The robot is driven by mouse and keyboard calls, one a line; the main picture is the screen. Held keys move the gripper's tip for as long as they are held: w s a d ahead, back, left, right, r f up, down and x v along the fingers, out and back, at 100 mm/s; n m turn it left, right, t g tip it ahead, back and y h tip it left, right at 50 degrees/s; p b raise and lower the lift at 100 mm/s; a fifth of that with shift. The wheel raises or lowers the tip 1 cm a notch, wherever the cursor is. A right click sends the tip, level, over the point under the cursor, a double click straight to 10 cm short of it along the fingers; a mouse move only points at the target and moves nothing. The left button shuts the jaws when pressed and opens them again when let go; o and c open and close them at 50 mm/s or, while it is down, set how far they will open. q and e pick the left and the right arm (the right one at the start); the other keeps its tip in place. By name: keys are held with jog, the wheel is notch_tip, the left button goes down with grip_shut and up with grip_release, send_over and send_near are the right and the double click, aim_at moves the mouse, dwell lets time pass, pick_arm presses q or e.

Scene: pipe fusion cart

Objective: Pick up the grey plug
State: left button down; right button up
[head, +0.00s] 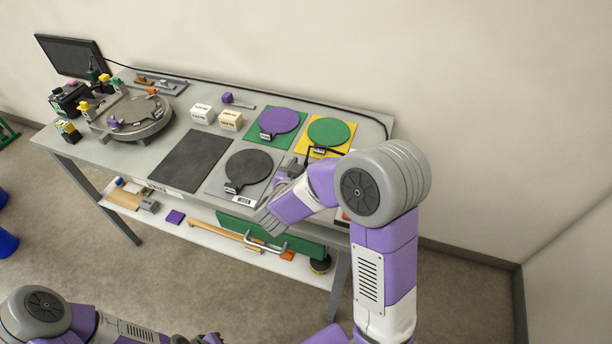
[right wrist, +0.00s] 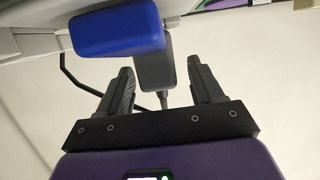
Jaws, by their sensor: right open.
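The grey plug (right wrist: 155,68) shows in the right wrist view as a grey block with a thin dark stem at its lower end. It stands between and beyond my right gripper's fingertips. My right gripper (right wrist: 160,78) is open, and I see no contact between its dark fingers and the plug. A blue block (right wrist: 115,30) covers part of the plug's upper left. In the head view my right gripper (head: 287,168) is at the table's front right, partly hidden by my own arm, and I cannot make out the plug there.
The grey table (head: 185,122) holds a round clamp fixture (head: 135,115), two white boxes, a black mat (head: 190,160), and black, purple and green discs. A black cable loops near my right gripper. A lower shelf holds a long green piece (head: 255,232) and tools.

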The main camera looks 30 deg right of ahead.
jog(key=shift+w+d+f, duration=0.1)
jog(key=shift+w+d, duration=0.05)
jog(key=shift+d, duration=0.05)
jog(key=c, duration=1.1)
